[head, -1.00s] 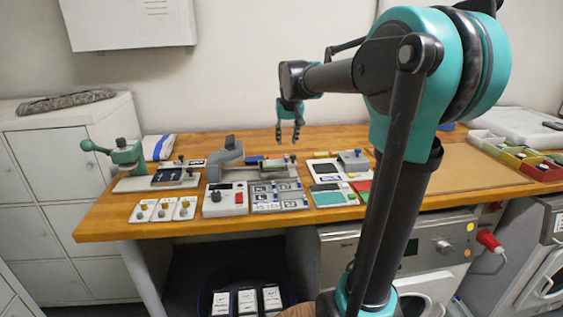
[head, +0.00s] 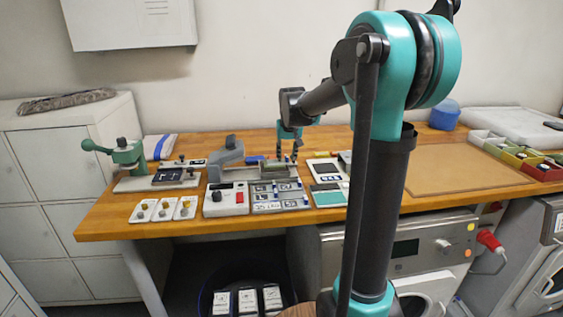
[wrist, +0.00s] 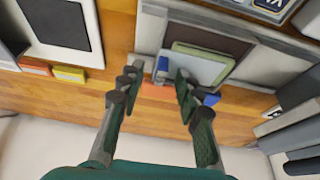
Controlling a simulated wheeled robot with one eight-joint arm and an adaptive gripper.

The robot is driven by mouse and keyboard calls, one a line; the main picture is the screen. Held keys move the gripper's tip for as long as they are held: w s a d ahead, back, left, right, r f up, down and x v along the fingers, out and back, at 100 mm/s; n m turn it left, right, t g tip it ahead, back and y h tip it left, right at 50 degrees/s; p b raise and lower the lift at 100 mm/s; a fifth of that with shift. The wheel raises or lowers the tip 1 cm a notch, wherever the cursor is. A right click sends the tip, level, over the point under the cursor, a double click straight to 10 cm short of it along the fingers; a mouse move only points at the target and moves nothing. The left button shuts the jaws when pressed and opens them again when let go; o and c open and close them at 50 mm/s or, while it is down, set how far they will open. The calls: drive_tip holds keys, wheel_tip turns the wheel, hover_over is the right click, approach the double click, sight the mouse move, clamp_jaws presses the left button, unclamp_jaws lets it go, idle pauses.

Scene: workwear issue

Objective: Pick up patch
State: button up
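My gripper (head: 289,153) hangs over the back of the workbench, above the grey device with the flat bed. A pale square piece with a greenish edge (wrist: 205,64), possibly the patch, lies on a dark plate just beyond the right fingertip. That fingertip covers part of its near side. Small flat pieces with dark-and-white prints lie in a compartmented tray (head: 280,206) in front of the device. I cannot tell which piece is the patch.
A grey box with a red button (head: 226,198) stands left of the tray. Three white cards (head: 163,209) and a green-handled press (head: 125,160) are further left. A teal-and-white panel (head: 328,195) lies right. A brown mat (head: 470,168) leaves free room at right.

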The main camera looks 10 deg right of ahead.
clamp_jaws()
drive_tip(key=shift+r, duration=0.1)
